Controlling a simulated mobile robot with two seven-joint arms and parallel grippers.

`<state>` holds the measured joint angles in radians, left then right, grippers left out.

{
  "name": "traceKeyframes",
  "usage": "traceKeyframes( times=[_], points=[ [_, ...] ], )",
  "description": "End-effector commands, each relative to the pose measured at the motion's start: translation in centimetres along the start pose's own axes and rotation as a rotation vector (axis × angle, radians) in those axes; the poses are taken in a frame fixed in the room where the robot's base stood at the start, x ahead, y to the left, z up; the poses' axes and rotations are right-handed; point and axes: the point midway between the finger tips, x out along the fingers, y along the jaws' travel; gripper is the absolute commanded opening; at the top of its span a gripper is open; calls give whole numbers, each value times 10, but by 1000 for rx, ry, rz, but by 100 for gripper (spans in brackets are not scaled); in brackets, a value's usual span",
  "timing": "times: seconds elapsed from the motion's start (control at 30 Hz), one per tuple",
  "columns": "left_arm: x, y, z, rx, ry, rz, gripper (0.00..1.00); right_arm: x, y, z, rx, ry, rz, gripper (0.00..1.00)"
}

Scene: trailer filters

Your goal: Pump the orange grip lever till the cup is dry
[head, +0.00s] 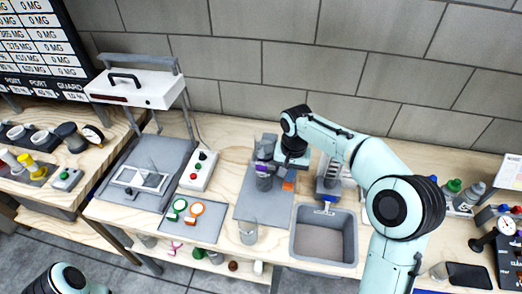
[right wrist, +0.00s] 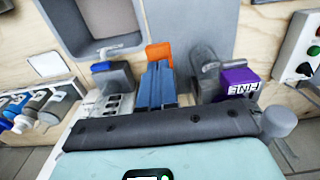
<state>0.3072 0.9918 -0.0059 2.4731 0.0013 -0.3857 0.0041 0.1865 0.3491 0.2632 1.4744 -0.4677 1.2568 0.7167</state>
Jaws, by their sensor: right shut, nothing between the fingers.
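The orange grip lever (head: 288,186) sticks out toward the front of the grey pump mat, and it also shows in the right wrist view (right wrist: 160,54). My right gripper (head: 289,174) is shut and empty, its bluish fingers (right wrist: 157,85) pointing at the orange grip from just behind it. I cannot tell whether they touch. A greyish cup (head: 249,232) stands at the mat's front edge; its contents cannot be made out. My left gripper is out of view.
A grey basin (head: 324,235) stands right of the mat. A blue-topped grey fixture (head: 328,187) is close to the right of my gripper. A white switch box (head: 199,171) and a tray with green and orange rings (head: 190,222) lie to the left.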

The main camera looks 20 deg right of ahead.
Motion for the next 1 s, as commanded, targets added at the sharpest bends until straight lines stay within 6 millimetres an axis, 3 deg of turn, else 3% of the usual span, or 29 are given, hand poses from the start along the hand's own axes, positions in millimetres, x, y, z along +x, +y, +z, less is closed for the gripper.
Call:
traceKeyframes(
  times=[0.17,1.0],
  points=[
    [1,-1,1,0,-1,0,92,2,0,0,0,-1,0,0],
    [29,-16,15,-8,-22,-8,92,54,1,0,0,-1,2,0]
  ],
)
